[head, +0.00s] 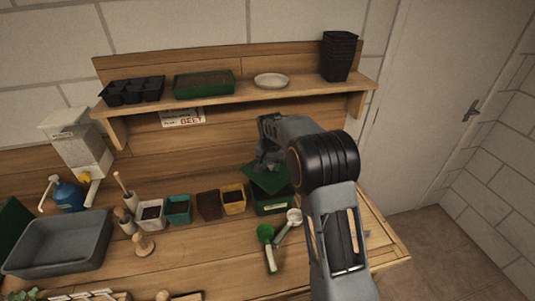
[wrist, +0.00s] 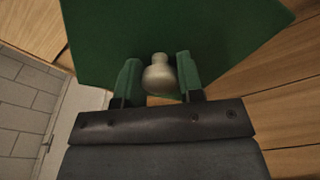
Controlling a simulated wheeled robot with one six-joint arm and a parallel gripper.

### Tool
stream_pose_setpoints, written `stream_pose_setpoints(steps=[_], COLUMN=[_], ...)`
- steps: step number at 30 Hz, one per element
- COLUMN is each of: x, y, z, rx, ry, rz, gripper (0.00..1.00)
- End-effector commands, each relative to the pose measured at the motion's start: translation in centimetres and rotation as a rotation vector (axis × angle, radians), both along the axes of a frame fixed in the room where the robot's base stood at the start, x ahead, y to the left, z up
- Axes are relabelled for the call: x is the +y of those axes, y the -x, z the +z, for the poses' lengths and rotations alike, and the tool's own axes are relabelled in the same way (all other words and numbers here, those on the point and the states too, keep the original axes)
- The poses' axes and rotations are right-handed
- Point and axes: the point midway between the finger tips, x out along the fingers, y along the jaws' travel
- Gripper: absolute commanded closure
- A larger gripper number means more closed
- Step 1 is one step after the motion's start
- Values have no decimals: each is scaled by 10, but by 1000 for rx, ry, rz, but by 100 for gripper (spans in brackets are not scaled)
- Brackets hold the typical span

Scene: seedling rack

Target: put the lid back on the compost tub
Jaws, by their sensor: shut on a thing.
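My gripper (head: 266,163) is shut on the pale round knob (wrist: 159,76) of the green lid (head: 262,180). In the wrist view, the flat green lid (wrist: 170,30) fills the upper middle, with a green finger on each side of the knob. The dark green compost tub (head: 273,208) stands on the bench at the middle right in the head view. The lid is just above the tub, turned or tilted relative to it, and covers much of its top. I cannot tell whether lid and tub touch.
Yellow (head: 233,203), brown (head: 209,206), teal (head: 179,211) and white pots stand left of the tub. A green scoop (head: 266,238) and another pale-cupped scoop (head: 291,219) lie in front. A shelf (head: 240,90) with trays and black pots (head: 339,56) runs behind. Bench space is clear at front centre.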

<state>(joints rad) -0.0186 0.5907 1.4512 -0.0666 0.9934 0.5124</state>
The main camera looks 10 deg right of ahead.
Motion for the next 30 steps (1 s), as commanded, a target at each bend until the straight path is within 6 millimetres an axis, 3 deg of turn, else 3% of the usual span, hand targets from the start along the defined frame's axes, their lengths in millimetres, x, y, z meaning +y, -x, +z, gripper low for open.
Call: stream_pose_setpoints(steps=[11, 30], x=[-1, 0], y=[0, 0], z=[-15, -63], rx=[1, 0], ry=[0, 0], rz=[-3, 0], gripper=[89, 89])
